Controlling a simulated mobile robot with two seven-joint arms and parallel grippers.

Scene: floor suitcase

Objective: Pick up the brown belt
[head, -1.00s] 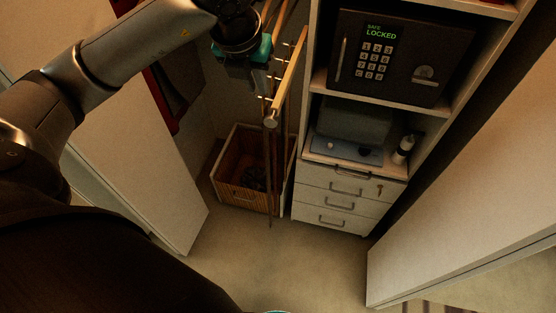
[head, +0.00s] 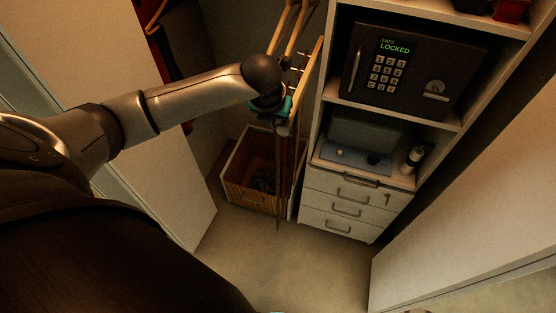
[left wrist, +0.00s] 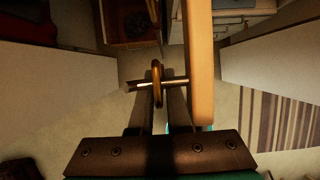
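The brown belt (head: 279,190) hangs down as a thin dark strip from the wooden rack bar, in front of the basket in the head view. In the left wrist view its brown ring-like top (left wrist: 157,84) hangs around a metal peg (left wrist: 172,83) that sticks out of the wooden bar (left wrist: 199,60). My left gripper (left wrist: 158,104) is at the peg, with its two dark fingers apart, one on each side of the belt's line. I cannot see either finger pressing on it. In the head view my left wrist hides most of this gripper. My right gripper is not in view.
A wooden basket (head: 232,188) stands on the floor below the rack. To the right is a shelf unit with a locked safe (head: 412,68), a white bottle (head: 412,158) and drawers (head: 343,205). White door panels flank the space. The floor in front is clear.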

